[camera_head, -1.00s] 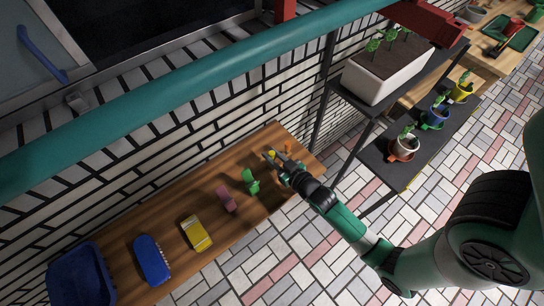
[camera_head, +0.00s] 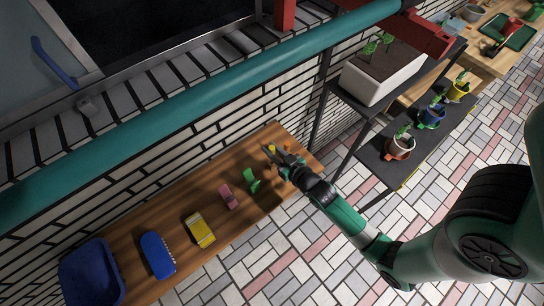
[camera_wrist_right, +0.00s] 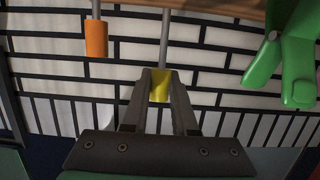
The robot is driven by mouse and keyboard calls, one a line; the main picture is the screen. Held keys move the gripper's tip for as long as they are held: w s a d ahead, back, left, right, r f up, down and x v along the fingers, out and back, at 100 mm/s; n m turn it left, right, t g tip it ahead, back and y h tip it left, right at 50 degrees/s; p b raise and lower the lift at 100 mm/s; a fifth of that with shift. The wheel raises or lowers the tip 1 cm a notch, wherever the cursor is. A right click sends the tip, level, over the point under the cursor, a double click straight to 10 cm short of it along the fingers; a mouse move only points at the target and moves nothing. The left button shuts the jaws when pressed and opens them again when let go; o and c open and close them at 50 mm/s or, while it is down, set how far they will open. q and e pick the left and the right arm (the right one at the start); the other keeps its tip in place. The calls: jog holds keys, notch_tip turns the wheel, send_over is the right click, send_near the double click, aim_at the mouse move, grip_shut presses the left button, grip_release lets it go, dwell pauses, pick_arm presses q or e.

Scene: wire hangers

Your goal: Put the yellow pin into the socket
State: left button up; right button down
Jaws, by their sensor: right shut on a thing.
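My right gripper (camera_head: 278,157) is over the far right end of the wooden bench. The yellow pin (camera_head: 271,149) shows as a small yellow spot at its fingertips. In the right wrist view, my right gripper (camera_wrist_right: 160,85) is shut on the yellow pin (camera_wrist_right: 160,88), whose yellow part lies between the fingertips. A grey metal rod (camera_wrist_right: 165,40) runs from the yellow part toward the wooden edge at the top of that view. I cannot make out the socket in either view. My left gripper is not in view.
An orange cylinder (camera_wrist_right: 96,38) on a rod is left of the pin. A green object (camera_head: 251,181) is nearby, also in the wrist view (camera_wrist_right: 288,65). Along the bench (camera_head: 180,198) lie pink (camera_head: 228,197), yellow (camera_head: 200,231) and blue (camera_head: 157,255) objects and a blue bin (camera_head: 90,275).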

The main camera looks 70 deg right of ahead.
jog(key=shift+s+a, duration=0.5)
jog(key=shift+s, duration=0.4)
jog(key=s+a+b, duration=0.1)
jog(key=s+a, duration=0.2)
jog(key=s, duration=0.3)
jog(key=shift+a+r, duration=0.15)
jog(key=shift+r, duration=0.05)
